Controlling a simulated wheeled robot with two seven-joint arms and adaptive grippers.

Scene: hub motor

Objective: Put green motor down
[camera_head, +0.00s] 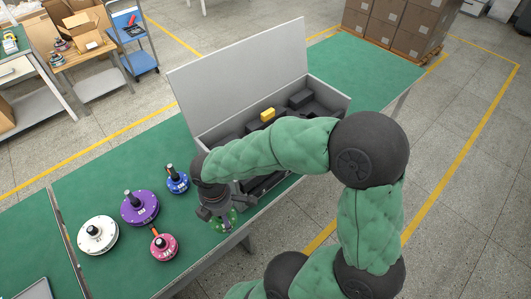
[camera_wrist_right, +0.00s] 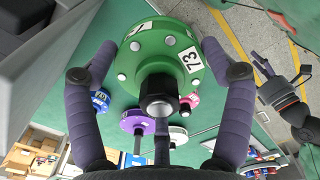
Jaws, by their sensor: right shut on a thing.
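The green motor (camera_head: 231,218) is a round flanged disc with silver bolts and a white label marked 73, as the right wrist view (camera_wrist_right: 150,50) shows. My right gripper (camera_head: 220,213) is shut on it, with one dark finger on each side of the rim in the wrist view. In the head view the motor shows near the front edge of the green table (camera_head: 200,250), partly hidden by the gripper. I cannot tell whether it touches the table. My left gripper (camera_wrist_right: 281,75) shows at the right of the wrist view, fingers apart and empty.
White (camera_head: 98,236), purple (camera_head: 140,207), blue (camera_head: 177,180) and pink (camera_head: 163,246) motors stand on the table left of my right gripper. An open grey box (camera_head: 238,66) with dark foam and a yellow item (camera_head: 267,115) lies behind my arm.

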